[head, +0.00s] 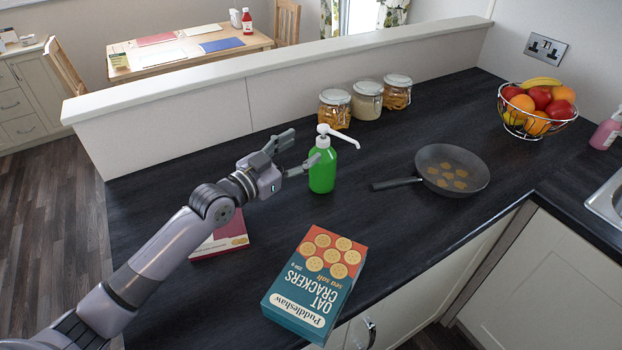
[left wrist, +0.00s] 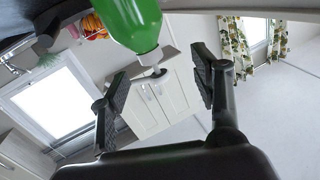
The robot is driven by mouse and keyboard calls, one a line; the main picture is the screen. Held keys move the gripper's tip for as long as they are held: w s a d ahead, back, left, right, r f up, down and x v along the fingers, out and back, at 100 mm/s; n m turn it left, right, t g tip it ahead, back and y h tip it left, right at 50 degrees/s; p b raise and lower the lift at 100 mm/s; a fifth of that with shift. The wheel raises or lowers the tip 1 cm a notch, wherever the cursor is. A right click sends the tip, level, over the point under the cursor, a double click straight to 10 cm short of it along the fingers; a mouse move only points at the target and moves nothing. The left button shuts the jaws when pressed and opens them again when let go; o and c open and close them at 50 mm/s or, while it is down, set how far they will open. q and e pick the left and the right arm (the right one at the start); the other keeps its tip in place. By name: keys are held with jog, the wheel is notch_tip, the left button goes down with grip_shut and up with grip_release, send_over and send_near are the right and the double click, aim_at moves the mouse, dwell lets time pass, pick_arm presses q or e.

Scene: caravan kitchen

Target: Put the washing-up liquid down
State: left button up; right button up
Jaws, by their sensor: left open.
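The washing-up liquid (head: 322,168) is a green bottle with a white pump top. It stands upright on the dark worktop (head: 270,225) in the head view. My left gripper (head: 291,151) is open just to the left of the bottle, with its fingers pointing towards it. In the left wrist view the green bottle (left wrist: 130,22) shows at the top, beyond the open fingers of the left gripper (left wrist: 158,85). Nothing is held between these fingers. My right gripper is not in view.
An oat crackers box (head: 315,283) lies in front, with a red-and-white box (head: 222,240) partly behind my arm. A frying pan (head: 452,170) is to the right. Several glass jars (head: 367,100) stand behind, along the low wall (head: 210,108). A fruit bowl (head: 537,125) is far right.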

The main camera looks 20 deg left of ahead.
aim_at(318, 143)
pick_arm(q)
jog(key=shift+s+d+f+n+h+b, duration=0.15)
jog(key=shift+s+f+n+h+b, duration=0.2)
jog(key=shift+n, duration=0.25)
jog(key=shift+w+d+r, duration=0.15)
jog(key=shift+w+r, duration=0.05)
jog(key=p+x, duration=0.2)
jog(key=x, duration=0.4)
jog(key=shift+w+d, duration=0.1)
jog(key=shift+d, duration=0.1)
jog(key=shift+w+d+f, duration=0.15)
jog(key=shift+w+d, duration=0.1)
jog(key=shift+w, duration=0.1)
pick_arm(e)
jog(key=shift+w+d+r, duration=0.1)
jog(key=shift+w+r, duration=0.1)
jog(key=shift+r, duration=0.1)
pick_arm(q)
jog(key=shift+s, duration=0.1)
jog(key=shift+c, duration=0.6)
jog(key=c, duration=1.2)
grip_shut()
